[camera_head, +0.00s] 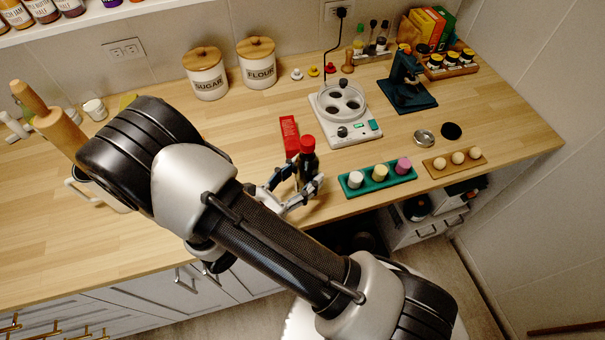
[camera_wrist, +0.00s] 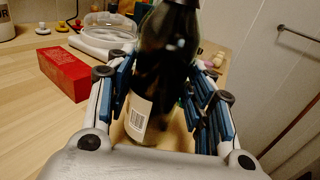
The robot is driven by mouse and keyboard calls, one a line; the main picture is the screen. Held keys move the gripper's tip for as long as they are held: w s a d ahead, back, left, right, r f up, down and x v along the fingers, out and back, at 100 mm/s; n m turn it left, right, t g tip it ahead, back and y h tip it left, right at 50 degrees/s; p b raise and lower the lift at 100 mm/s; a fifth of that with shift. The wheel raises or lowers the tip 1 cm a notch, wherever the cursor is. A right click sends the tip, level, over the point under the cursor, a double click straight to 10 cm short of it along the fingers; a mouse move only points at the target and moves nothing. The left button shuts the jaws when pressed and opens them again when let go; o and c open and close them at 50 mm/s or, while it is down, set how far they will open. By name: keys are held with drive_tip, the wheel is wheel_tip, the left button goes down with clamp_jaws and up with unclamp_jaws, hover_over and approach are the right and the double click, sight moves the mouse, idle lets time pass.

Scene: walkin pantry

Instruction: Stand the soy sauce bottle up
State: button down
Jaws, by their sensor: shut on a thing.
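The soy sauce bottle (camera_head: 307,160) is dark with a red cap and stands close to upright near the counter's front edge. My gripper (camera_head: 294,190) is shut on it, with fingers on both sides of its lower body. In the wrist view the bottle (camera_wrist: 164,75) fills the middle between my blue-padded fingers (camera_wrist: 160,100), and a white barcode label shows low on it. Its cap is out of that view. I cannot tell whether its base rests fully on the counter.
A red box (camera_head: 289,135) lies just behind the bottle. A green tray (camera_head: 350,188) with several coloured pieces is close on the right. A white appliance (camera_head: 343,112) stands behind. The wooden counter (camera_head: 215,130) is clear to the left.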

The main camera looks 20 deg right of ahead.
drive_tip(key=shift+f, duration=0.3)
drive_tip(key=c, duration=0.7)
unclamp_jaws()
drive_tip(key=v, duration=1.2)
drive_tip(key=shift+f, duration=0.1)
drive_tip(key=s+d+r+m+g+y, duration=0.1)
drive_tip(key=s+d+r+m+y, duration=0.2)
drive_tip(key=m, duration=0.5)
drive_tip(key=s+d+r+m+g+y, duration=0.1)
drive_tip(key=d+r+m+y, duration=0.4)
drive_tip(key=r, duration=0.5)
drive_tip(key=s+d+r+m+g+y, duration=0.1)
drive_tip(key=s+d+r+m+y, duration=0.3)
drive_tip(key=r+m+y, duration=0.3)
drive_tip(key=shift+s+m+g+y, duration=0.15)
drive_tip(key=shift+s+m+y, duration=0.05)
drive_tip(key=shift+m, duration=0.7)
drive_tip(key=shift+s+m+g+y, duration=0.15)
drive_tip(key=shift+s+m+y, duration=0.05)
drive_tip(key=shift+m, duration=0.7)
